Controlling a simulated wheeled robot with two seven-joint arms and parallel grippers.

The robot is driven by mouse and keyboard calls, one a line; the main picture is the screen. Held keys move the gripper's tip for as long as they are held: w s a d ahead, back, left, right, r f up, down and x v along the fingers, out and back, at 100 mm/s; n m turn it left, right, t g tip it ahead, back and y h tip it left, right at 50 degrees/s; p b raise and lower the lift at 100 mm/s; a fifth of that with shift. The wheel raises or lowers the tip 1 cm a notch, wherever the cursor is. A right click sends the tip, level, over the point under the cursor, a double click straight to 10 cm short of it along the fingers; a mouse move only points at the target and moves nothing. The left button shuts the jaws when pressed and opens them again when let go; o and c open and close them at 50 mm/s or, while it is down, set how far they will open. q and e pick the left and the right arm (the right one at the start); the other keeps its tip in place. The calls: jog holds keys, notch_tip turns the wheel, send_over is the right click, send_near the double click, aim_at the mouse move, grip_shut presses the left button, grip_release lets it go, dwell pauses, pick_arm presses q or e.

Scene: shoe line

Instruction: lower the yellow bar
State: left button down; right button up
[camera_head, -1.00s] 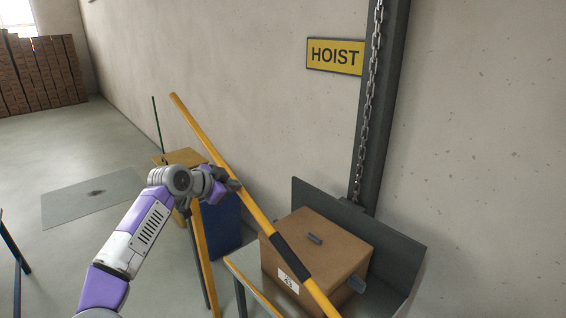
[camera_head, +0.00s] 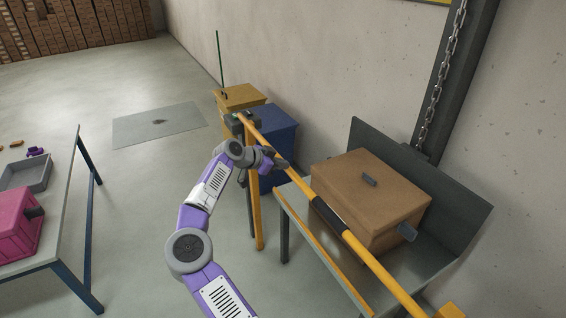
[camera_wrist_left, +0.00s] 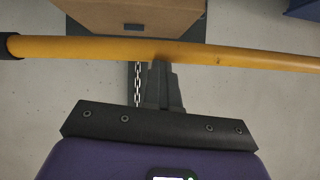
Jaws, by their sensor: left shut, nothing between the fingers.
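The yellow bar (camera_head: 375,264) has a black sleeve near its middle and runs from a yellow post (camera_head: 255,200) at the far left to a yellow block (camera_head: 449,311) at the lower right. It lies in front of the hoist platform. Its far end is at the post's top fitting. My left gripper (camera_head: 284,164) is shut and empty at the bar, near the post. In the left wrist view the bar (camera_wrist_left: 230,56) crosses the picture, and the closed fingertips (camera_wrist_left: 160,66) reach its near edge; I cannot tell whether they touch. My right gripper is out of view.
A cardboard box (camera_head: 365,195) sits on the grey hoist platform (camera_head: 462,225) under a chain (camera_head: 440,80). A blue bin (camera_head: 275,130) and a yellow bin (camera_head: 238,98) stand behind the post. A table (camera_head: 62,215) at left holds a pink crate (camera_head: 12,228) and a grey tray (camera_head: 32,174).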

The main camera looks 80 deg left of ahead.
pick_arm(q)
jog(key=shift+s+d+f, duration=0.15)
jog(key=shift+s+f, duration=0.05)
jog(key=shift+f, duration=0.75)
jog(key=s+d+r+p, duration=0.2)
jog(key=s+r, duration=0.6)
jog(key=r, duration=0.3)
jog(key=shift+s+d+p, duration=0.25)
jog(key=shift+d+p, duration=0.05)
jog(key=shift+d, duration=0.05)
